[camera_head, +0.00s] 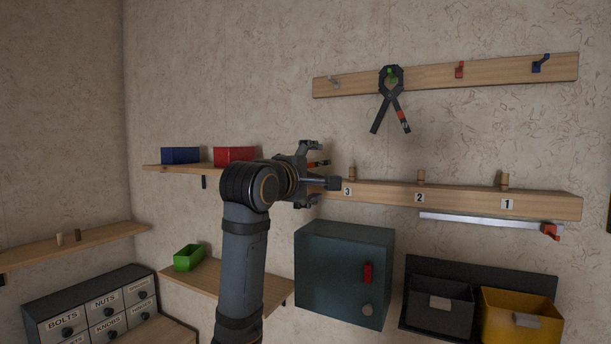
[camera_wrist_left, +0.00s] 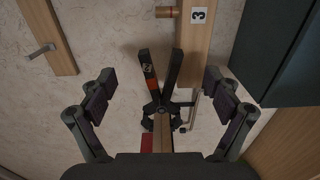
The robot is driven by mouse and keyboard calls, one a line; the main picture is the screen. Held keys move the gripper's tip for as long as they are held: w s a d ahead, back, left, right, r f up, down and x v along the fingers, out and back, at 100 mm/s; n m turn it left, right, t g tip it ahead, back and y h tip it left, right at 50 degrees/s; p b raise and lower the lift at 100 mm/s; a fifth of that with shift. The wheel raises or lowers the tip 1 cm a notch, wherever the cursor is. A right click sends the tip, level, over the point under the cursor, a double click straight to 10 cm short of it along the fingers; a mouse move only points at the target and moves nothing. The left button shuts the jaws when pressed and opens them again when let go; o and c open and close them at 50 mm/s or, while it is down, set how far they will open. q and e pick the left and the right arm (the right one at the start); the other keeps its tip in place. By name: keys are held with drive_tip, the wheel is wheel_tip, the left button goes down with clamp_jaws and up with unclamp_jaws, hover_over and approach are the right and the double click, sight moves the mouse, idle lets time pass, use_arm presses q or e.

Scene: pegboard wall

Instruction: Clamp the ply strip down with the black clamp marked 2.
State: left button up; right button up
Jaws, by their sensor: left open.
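My left gripper (camera_head: 325,165) is open in front of the wall, at the right end of the upper left shelf. In the left wrist view its fingers (camera_wrist_left: 158,88) stand wide apart on both sides of a black clamp (camera_wrist_left: 173,70) with an orange band, without touching it. This clamp's jaws are at the light wooden shelf end, handles pointing away from it. In the head view the gripper mostly hides this clamp. I cannot tell the ply strip from the shelf wood. My right gripper is out of view.
Another black clamp (camera_head: 401,112) hangs from the upper hook rail (camera_head: 435,79). The numbered peg rail (camera_head: 390,192) lies right of the gripper. A red bin (camera_head: 234,155) and blue bin (camera_head: 181,155) stand on the shelf. A dark cabinet (camera_head: 335,270) is below.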

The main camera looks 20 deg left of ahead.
use_arm(q)
drive_tip(key=s, duration=1)
drive_tip(key=shift+s+a, duration=0.15)
drive_tip(key=shift+a, duration=0.05)
